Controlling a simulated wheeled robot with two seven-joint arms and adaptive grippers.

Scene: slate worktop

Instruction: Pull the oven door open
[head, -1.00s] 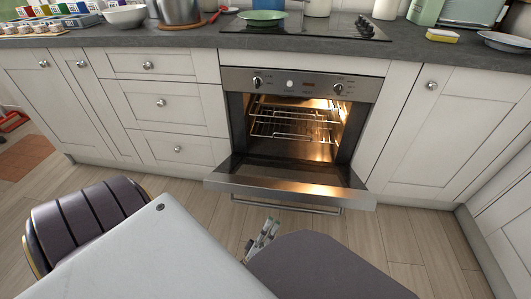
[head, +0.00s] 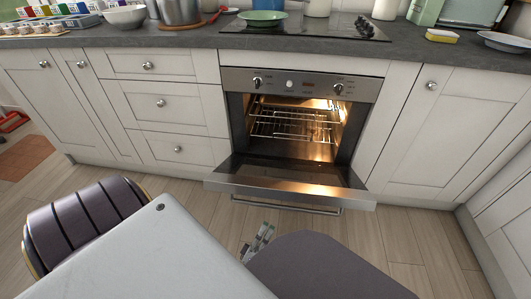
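The oven (head: 300,82) is built in below the worktop, with a steel control panel. Its door (head: 290,182) is swung down and hangs open, close to level, with the lit inside and wire racks (head: 290,127) in view. The door's bar handle (head: 287,206) runs along its front edge. My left gripper (head: 265,234) is small in view, low in front of the door and apart from the handle. My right gripper is not in view.
White drawers (head: 165,105) stand left of the oven and a cupboard door (head: 440,130) stands right. The slate worktop (head: 190,40) carries a green plate (head: 263,17), a pot (head: 180,11) and a bowl (head: 125,16). The wooden floor (head: 400,235) to the right is clear.

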